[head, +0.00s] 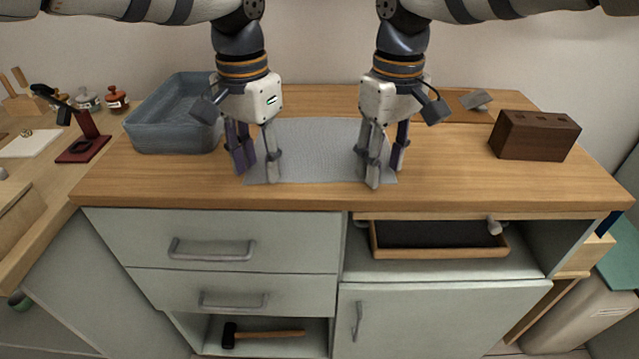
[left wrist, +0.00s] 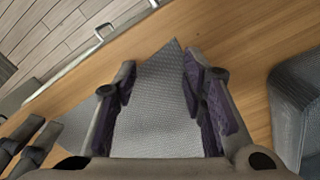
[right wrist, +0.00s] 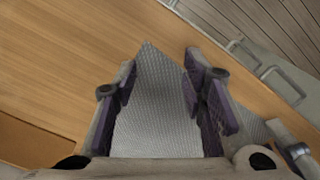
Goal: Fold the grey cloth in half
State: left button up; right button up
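The grey cloth (head: 318,150) lies flat on the wooden worktop, its front edge near the worktop's front edge. My left gripper (head: 258,172) is over the cloth's left front corner, fingers pointing down and apart. In the left wrist view, the cloth (left wrist: 165,100) shows between its open fingers (left wrist: 158,82). My right gripper (head: 382,174) is over the right front corner, also with fingers apart. In the right wrist view, the cloth (right wrist: 158,105) shows between its fingers (right wrist: 158,82). Whether the fingertips touch the cloth I cannot tell. The grippers hide parts of both side edges.
A blue-grey tray (head: 150,140) stands left of the cloth. A dark wooden block (head: 535,137) stands at the right, with a small grey object (head: 476,100) behind. The worktop (head: 450,175) is clear between the cloth and block. An open tray drawer (head: 440,252) sits below the worktop.

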pick_arm(q)
jog(key=shift+w+f, duration=0.15)
jog(key=shift+f, duration=0.15)
pick_arm(e)
jog(key=shift+w+f, duration=0.2)
jog(key=shift+f, duration=0.15)
jog(key=shift+s+r, duration=0.1)
